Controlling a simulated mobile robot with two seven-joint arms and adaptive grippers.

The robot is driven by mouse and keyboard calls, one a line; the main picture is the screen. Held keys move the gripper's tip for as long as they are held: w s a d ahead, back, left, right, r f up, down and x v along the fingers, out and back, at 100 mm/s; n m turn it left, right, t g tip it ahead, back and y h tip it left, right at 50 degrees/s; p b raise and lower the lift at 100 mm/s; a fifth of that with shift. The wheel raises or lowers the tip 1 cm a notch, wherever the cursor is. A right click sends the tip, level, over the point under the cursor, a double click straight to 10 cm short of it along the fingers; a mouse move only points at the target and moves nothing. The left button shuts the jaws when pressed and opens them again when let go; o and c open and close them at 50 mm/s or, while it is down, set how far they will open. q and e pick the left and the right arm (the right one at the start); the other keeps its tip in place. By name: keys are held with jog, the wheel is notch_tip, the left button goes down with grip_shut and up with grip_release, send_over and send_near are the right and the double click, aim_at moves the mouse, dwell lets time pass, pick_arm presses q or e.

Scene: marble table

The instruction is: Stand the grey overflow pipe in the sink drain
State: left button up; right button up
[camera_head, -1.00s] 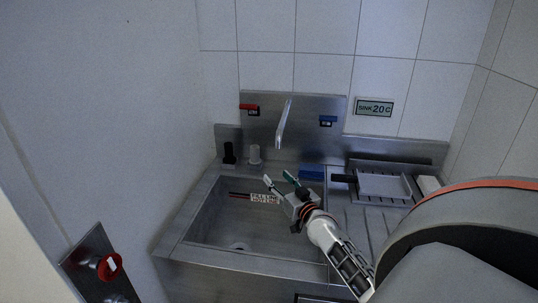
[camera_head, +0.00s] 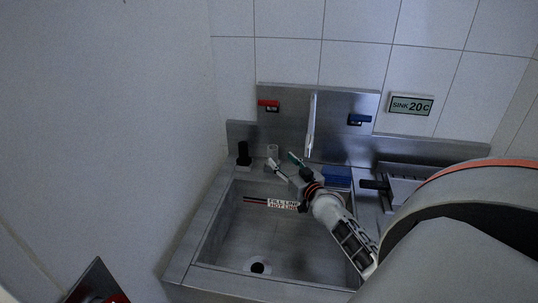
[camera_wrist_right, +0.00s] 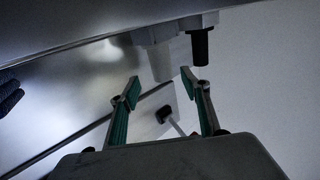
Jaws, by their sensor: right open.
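The grey overflow pipe (camera_head: 272,151) stands upright on the back ledge of the sink (camera_head: 200,237), left of the tap. The round drain (camera_head: 257,267) lies in the basin floor near the front. My right gripper (camera_head: 282,160) is open and empty, over the back of the basin, just in front of the pipe in the head view. In the right wrist view, the pale pipe (camera_wrist_right: 170,70) shows beyond and between the open fingertips (camera_wrist_right: 160,84). I cannot tell whether they touch it. My left gripper is in neither view.
A black cylinder (camera_head: 243,152) stands left of the pipe. The tap spout (camera_head: 310,125) hangs close to the right of my gripper. A blue block (camera_head: 338,175) and a dark-handled metal tray (camera_head: 400,188) lie to the right. The basin's left side is clear.

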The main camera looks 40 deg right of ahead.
aim_at(275, 155)
jog(key=x, duration=0.7)
jog(key=shift+w+a+f+b, duration=0.15)
jog(key=shift+w+f+b, duration=0.1)
jog(key=shift+b, duration=0.15)
jog(key=shift+r, duration=0.1)
jog(key=c, duration=1.3)
